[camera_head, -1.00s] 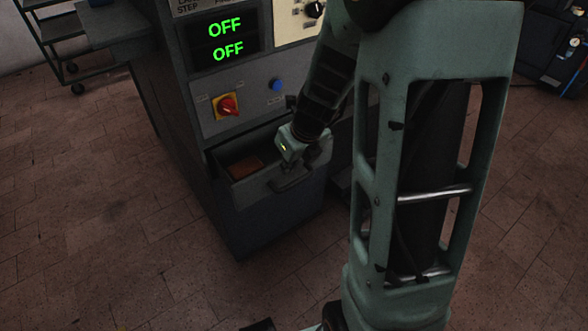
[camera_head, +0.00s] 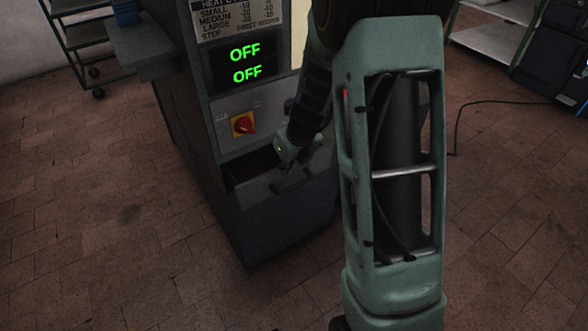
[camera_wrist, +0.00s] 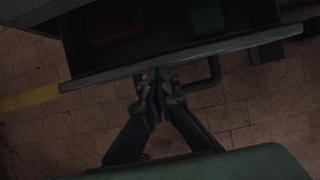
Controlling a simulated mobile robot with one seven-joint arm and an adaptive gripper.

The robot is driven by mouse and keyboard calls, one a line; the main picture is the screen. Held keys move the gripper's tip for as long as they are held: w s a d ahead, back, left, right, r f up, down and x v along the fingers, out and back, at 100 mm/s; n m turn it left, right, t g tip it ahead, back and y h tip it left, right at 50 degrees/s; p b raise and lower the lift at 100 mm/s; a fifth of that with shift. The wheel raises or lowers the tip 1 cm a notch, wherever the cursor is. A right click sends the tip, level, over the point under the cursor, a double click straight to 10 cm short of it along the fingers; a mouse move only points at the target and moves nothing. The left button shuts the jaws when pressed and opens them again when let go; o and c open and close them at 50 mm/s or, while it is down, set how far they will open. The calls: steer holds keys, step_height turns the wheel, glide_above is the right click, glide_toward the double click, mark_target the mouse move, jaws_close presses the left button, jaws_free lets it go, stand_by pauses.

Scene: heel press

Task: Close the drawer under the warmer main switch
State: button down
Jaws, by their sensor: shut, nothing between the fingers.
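The drawer (camera_head: 258,210) in the grey machine's front is partly open, with a dark gap showing above its front panel. The red main switch on its yellow plate (camera_head: 243,124) sits on the panel above the drawer. In the head view my gripper (camera_head: 284,168) is at the drawer's top edge, close to the dark handle (camera_head: 292,178). In the wrist view my gripper (camera_wrist: 158,88) is shut and empty, its tips at the drawer's front edge (camera_wrist: 235,42). Whether they touch it I cannot tell. The handle (camera_wrist: 212,75) is beside the fingers. A brownish thing (camera_wrist: 115,22) and a greenish thing (camera_wrist: 207,15) lie inside the drawer.
Two green OFF displays (camera_head: 246,62) are above the switch. A shelf cart (camera_head: 80,45) stands at the back left and dark equipment (camera_head: 560,55) at the back right. A cable (camera_head: 480,103) lies on the tiled floor. The floor at the left is clear.

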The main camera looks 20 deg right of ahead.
steer(key=shift+w+a+r+p, duration=0.1)
steer(key=shift+w+a+p, duration=0.15)
steer(key=shift+w, duration=0.3)
steer(key=shift+w+a+p, duration=0.1)
steer(key=shift+w+p, duration=0.25)
steer(key=shift+w, duration=0.2)
steer(key=shift+w+a+f, duration=0.2)
steer(key=shift+w, duration=0.25)
steer(key=shift+s, duration=0.1)
